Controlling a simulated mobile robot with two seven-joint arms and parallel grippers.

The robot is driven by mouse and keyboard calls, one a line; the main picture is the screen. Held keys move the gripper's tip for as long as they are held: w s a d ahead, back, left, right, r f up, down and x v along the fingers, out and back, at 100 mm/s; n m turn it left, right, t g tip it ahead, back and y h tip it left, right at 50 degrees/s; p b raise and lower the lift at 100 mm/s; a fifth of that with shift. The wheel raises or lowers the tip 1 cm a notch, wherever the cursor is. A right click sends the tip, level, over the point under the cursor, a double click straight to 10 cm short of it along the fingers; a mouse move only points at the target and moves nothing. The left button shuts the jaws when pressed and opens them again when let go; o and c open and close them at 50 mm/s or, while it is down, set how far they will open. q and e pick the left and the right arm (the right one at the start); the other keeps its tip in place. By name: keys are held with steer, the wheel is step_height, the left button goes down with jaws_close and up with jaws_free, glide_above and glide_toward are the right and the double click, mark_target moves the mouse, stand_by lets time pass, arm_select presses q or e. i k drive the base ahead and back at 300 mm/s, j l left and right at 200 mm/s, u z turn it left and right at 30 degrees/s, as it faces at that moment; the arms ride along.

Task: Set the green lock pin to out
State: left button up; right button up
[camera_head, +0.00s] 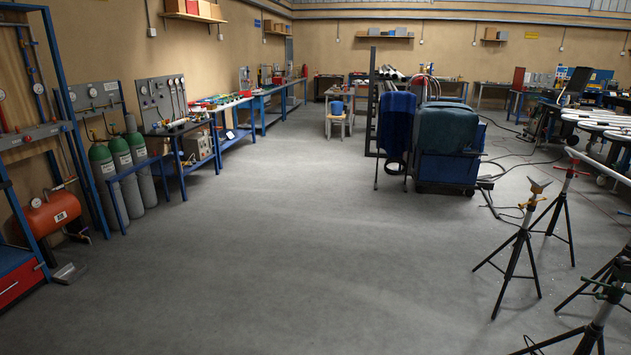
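I cannot make out a green lock pin in the head view. At the bottom right, a tripod stand (597,322) shows dark green fittings near its top, but they are too small and cut off to tell if one is a lock pin. Two more tripod stands stand behind it: one with a tan V-shaped head (525,235) and one with a red handle (567,195). Neither of my grippers shows in the view.
White serpentine coils (600,125) lie at the right. A cart with blue covers (447,145) stands right of centre. Gas cylinders (103,180) and workbenches (222,115) line the left wall. The grey floor (280,250) in the middle is clear. Cables (490,205) lie beside the cart.

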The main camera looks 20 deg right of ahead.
mark_target(598, 296)
steer(key=i+j+u, duration=0.1)
steer(key=i+j, duration=0.15)
steer(key=i, duration=0.15)
steer(key=i+j+u, duration=0.1)
steer(key=i+j, duration=0.15)
steer(key=i+j+u, duration=0.1)
steer(key=i, duration=0.4)
steer(key=i+z, duration=0.45)
steer(key=i, duration=0.2)
steer(key=i+j+z, duration=0.25)
steer(key=i+z, duration=0.25)
steer(key=i, duration=0.15)
steer(key=i+z, duration=0.3)
steer(key=i, duration=0.45)
steer(key=i+j+z, duration=0.15)
steer(key=i+z, duration=0.2)
steer(key=i, duration=0.4)
steer(key=i+l+z, duration=0.1)
steer(key=i+z, duration=0.6)
steer(key=z, duration=0.15)
steer(key=i+j+z, duration=0.1)
steer(key=i+z, duration=0.35)
steer(key=i+l+z, duration=0.15)
steer(key=i+z, duration=0.2)
steer(key=i+l+z, duration=0.1)
steer(key=i+z, duration=0.25)
steer(key=i+j+z, duration=0.1)
steer(key=i+z, duration=0.2)
steer(key=i, duration=0.15)
